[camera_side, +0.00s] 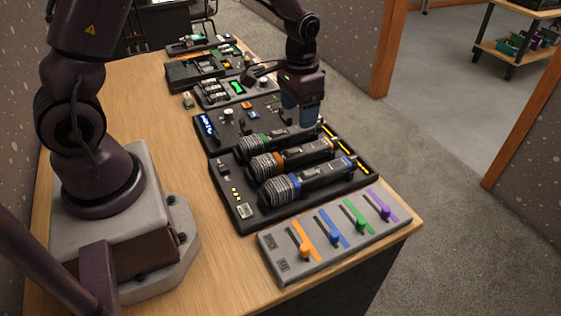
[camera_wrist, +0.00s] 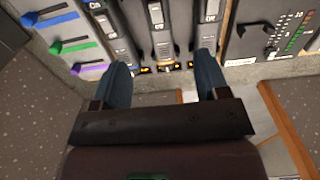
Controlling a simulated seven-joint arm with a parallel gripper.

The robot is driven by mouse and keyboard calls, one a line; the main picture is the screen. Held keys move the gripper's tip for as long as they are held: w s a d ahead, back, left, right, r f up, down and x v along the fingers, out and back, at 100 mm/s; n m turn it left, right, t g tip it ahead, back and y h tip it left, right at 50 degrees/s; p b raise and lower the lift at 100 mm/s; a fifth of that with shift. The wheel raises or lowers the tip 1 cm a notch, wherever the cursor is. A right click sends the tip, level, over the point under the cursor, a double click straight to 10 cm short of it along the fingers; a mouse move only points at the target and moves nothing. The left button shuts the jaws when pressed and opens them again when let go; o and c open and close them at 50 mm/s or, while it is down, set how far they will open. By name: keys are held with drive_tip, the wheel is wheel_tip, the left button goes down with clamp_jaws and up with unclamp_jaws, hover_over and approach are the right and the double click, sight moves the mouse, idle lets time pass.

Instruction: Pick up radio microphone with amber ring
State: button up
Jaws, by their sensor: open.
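The radio microphone with the amber ring (camera_side: 290,156) lies in the middle of three in a dark tray (camera_side: 245,207), its mesh head toward my base. The green-ringed microphone (camera_side: 270,138) lies behind it and the blue-ringed one (camera_side: 312,180) in front. My gripper (camera_side: 299,122) is above the far end of the green-ringed microphone in the side view, empty and apart from the amber one. In the wrist view, my gripper (camera_wrist: 163,70) has its blue fingers spread wide. The middle microphone's handle (camera_wrist: 161,32) shows beyond and between them; its ring is out of frame.
A grey fader panel (camera_side: 281,256) with orange, blue, green and purple sliders sits at the table's near end. More control panels (camera_side: 203,95) stand behind the tray. Bare wood table (camera_side: 150,108) is free beside my base. The table's edge lies close beyond the tray.

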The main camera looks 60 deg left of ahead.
sight(297, 149)
wheel_tip(297, 149, down, 12)
drive_tip(key=shift+s+d+f, duration=0.1)
drive_tip(key=shift+d+f, duration=0.05)
drive_tip(key=shift+f, duration=0.1)
drive_tip(key=c, duration=1.2)
drive_tip(key=shift+r, duration=0.15)
